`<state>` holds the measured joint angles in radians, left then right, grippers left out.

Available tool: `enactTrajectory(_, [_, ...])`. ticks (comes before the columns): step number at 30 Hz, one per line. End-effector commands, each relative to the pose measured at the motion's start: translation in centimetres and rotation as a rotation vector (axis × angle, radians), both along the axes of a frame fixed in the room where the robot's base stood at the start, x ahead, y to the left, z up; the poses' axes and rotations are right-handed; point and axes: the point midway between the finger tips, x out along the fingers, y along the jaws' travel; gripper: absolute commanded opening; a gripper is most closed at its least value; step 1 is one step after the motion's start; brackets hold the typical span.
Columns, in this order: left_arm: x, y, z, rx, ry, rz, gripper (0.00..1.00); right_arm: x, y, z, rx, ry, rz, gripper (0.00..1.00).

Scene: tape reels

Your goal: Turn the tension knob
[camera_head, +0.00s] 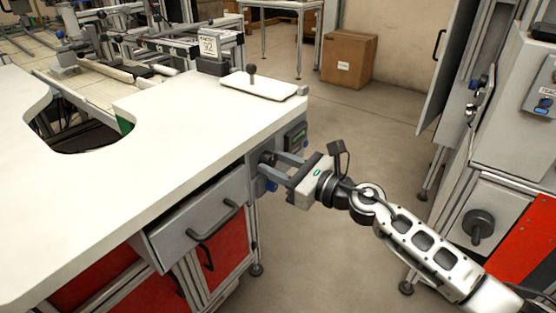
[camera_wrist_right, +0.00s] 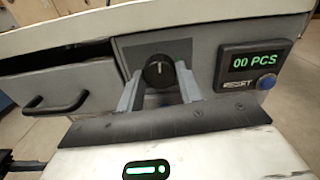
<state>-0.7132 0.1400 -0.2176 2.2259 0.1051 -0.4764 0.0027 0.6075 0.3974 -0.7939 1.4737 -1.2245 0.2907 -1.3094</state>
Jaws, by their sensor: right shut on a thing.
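The tension knob, a round black dial with a pale pointer mark, is on the grey front panel under the white worktop. It shows in the right wrist view (camera_wrist_right: 158,72) and as a small dark shape in the head view (camera_head: 266,158). My right gripper (camera_head: 273,170) reaches it from the right, one finger on each side. In the right wrist view the gripper (camera_wrist_right: 160,80) is shut on the knob. The pointer mark is near the top. My left gripper is not in view.
A counter (camera_wrist_right: 254,62) reading "00 PCS" with a blue button sits right of the knob. Left of it a drawer (camera_head: 200,215) stands partly open. A white tray (camera_head: 258,85) lies on the worktop (camera_head: 120,180). A grey machine (camera_head: 510,150) stands right; floor between is clear.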

Motion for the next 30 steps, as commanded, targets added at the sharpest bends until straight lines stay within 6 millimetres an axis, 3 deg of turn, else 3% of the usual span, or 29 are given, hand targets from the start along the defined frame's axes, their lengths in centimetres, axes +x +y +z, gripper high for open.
enactTrajectory(30, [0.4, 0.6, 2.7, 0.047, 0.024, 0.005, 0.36, 0.0, 0.0, 0.1, 0.57, 0.787, -0.002, 0.13])
